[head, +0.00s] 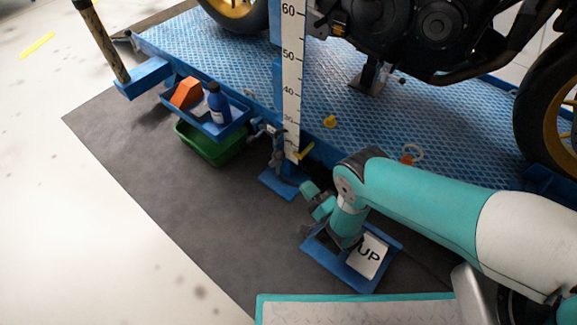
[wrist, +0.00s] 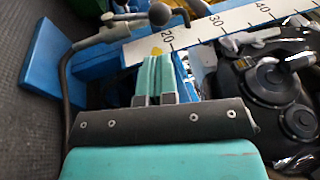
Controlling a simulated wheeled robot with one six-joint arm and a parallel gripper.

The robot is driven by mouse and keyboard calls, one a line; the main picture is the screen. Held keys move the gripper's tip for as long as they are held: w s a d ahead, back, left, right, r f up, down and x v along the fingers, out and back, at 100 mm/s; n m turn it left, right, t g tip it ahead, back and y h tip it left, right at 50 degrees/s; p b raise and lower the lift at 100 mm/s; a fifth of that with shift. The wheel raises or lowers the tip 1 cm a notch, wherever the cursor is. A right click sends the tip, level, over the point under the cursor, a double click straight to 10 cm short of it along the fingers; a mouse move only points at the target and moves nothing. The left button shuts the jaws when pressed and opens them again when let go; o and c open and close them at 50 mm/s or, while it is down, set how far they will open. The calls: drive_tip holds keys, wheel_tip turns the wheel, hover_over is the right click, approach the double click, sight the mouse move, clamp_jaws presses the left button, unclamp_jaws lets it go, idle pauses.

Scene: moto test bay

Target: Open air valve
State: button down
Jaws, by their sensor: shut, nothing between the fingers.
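A small yellow lever (head: 304,151), which looks like the air valve's handle, sits beside the foot of the white ruler in the head view. In the wrist view a yellow piece (wrist: 157,51) shows just beyond my fingertips, partly hidden by them. I cannot tell its exact angle or whether the fingers touch it. My gripper (head: 311,195) is low in front of the lift's near edge in the head view, below and right of the lever. In the wrist view my gripper (wrist: 157,60) has its two teal fingers together, with nothing between them.
The white ruler (head: 291,80) stands upright by the blue platform (head: 230,60). A pedal marked UP (head: 368,257) is close to my arm. A blue tray (head: 235,118) and green bin (head: 205,150) are at left. A ball-ended lever (wrist: 159,14) is near my fingers.

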sight(282, 159)
drive_tip(key=b+x, duration=0.9)
drive_tip(key=b, duration=0.2)
drive_tip(key=shift+a, duration=0.15)
